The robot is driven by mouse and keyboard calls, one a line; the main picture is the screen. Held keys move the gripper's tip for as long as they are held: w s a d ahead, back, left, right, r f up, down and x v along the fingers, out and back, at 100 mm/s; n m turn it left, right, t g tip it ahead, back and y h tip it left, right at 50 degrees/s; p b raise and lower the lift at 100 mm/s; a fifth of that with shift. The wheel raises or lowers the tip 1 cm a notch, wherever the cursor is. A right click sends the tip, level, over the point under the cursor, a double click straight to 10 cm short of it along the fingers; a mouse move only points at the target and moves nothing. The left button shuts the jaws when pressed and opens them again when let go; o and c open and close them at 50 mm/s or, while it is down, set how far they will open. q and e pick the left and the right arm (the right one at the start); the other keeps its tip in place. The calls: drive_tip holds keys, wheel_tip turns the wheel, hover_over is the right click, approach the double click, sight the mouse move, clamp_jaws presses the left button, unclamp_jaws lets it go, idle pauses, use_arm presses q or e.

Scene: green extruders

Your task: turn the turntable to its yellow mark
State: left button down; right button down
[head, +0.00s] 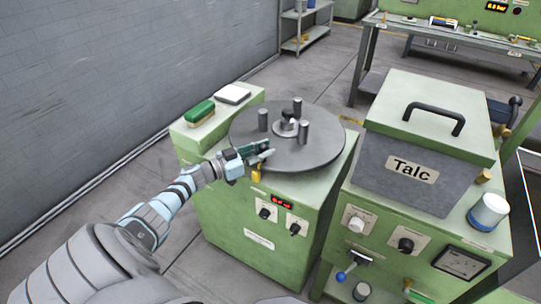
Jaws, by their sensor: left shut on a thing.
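The turntable (325,152) is a dark grey round plate on top of a green cabinet. Several upright grey pegs and a central hub stand on it. My left gripper (265,150) is at the near-left edge of the plate, shut on the turntable; its fingers hide the exact spot held. A small yellow piece (256,172) shows just below the gripper at the cabinet's front top edge. A thin yellow mark (350,120) shows near the right of the plate. I cannot tell which is the task's mark. My right gripper is not in view.
A green-and-tan brush (199,112) and a white pad (233,94) lie on the cabinet's back left corner.

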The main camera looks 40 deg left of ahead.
use_arm(q)
drive_tip(key=shift+a, duration=0.4)
drive_tip(key=shift+s+a, duration=0.1)
drive_tip(key=shift+a, duration=0.05)
drive_tip(key=shift+f, duration=0.1)
drive_tip(key=c, duration=1.4)
unclamp_jaws()
drive_tip(key=shift+s, duration=0.1)
drive_tip(key=shift+c, duration=0.2)
drive_tip(key=shift+s, duration=0.1)
drive_tip(key=v, duration=1.1)
drive_tip(key=shift+s+a, duration=0.15)
drive_tip(key=shift+s, duration=0.2)
